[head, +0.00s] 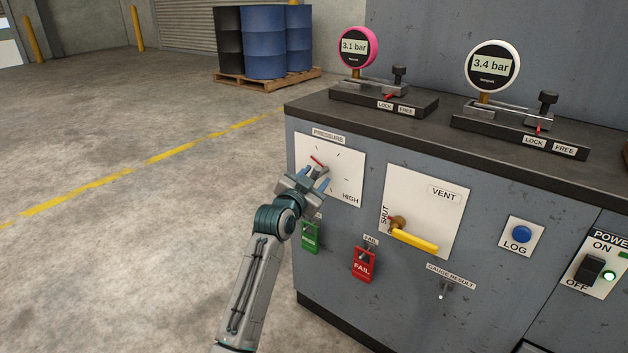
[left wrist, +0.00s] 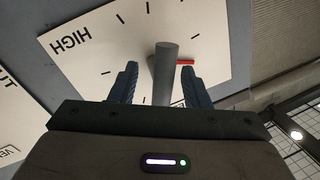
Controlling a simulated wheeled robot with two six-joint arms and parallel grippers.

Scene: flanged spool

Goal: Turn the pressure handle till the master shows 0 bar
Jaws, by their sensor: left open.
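The pressure handle (head: 317,161), with a red pointer, sits on a white plate (head: 345,184) marked PRESSURE and HIGH on the cabinet front. My left gripper (head: 312,181) is at this plate and partly covers the handle. In the left wrist view its open fingers (left wrist: 159,72) stand either side of the handle's grey bar (left wrist: 164,72), with a gap visible on each side. The red pointer (left wrist: 185,62) shows beside the bar. A pink-rimmed gauge (head: 355,47) reads 3.1 bar and a white-rimmed gauge (head: 491,65) reads 3.4 bar; I cannot tell which is the master. My right gripper is not in view.
A yellow vent lever (head: 414,240) sits right of the pressure plate. A green tag (head: 310,238) and a red FAIL tag (head: 365,265) hang below. A blue LOG button (head: 521,234) and a black power switch (head: 590,268) are farther right. Floor to the left is clear.

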